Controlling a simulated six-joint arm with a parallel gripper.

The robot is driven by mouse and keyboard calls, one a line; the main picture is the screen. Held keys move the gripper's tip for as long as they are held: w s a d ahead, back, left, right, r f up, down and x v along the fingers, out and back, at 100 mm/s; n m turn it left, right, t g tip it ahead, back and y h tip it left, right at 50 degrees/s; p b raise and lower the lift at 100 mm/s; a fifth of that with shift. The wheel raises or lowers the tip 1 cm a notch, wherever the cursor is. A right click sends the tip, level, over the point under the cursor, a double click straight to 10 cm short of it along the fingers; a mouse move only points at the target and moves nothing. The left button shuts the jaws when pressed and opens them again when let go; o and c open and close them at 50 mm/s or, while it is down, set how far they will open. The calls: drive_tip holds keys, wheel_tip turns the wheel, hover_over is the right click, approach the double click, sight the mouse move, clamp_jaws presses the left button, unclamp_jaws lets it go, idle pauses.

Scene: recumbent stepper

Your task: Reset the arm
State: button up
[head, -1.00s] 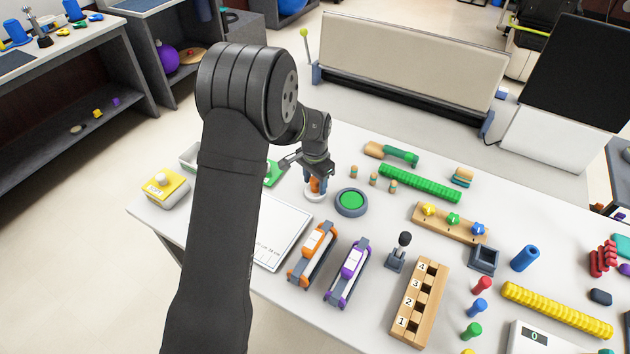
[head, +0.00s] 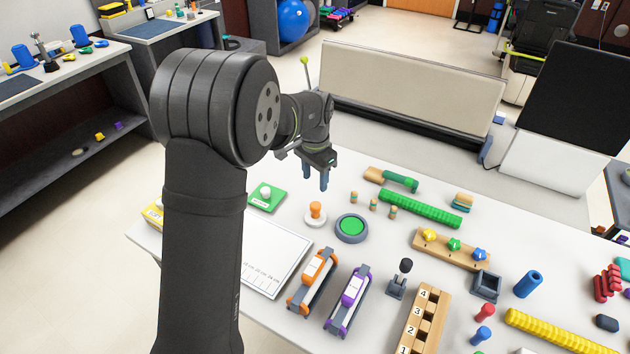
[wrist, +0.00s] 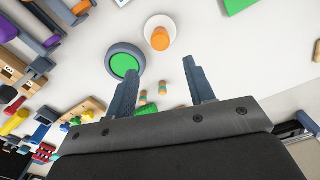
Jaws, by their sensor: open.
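My gripper (head: 316,180) is open and empty, held above the table (head: 390,262) near its back edge, with its fingers pointing down. In the wrist view my gripper (wrist: 160,88) shows its two fingers wide apart with nothing held between them. An orange knob on a white round base (head: 315,214) stands on the table below and in front of the fingers. It also shows in the wrist view (wrist: 160,38), beyond the fingertips. A round green button in a grey ring (head: 352,228) sits to its right, and shows in the wrist view (wrist: 124,62).
A green plate with a white knob (head: 266,196) lies left of the orange knob. Small striped pegs (head: 373,204), a green ribbed bar (head: 420,209), and orange (head: 313,280) and purple (head: 348,300) handled blocks stand around. A beige panel (head: 412,80) stands behind the table.

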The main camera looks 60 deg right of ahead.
sight(315, 205)
drive_tip(key=shift+f, duration=0.15)
wheel_tip(315, 205, down, 12)
drive_tip(key=shift+r, duration=1.9)
drive_tip(key=shift+f, duration=0.1)
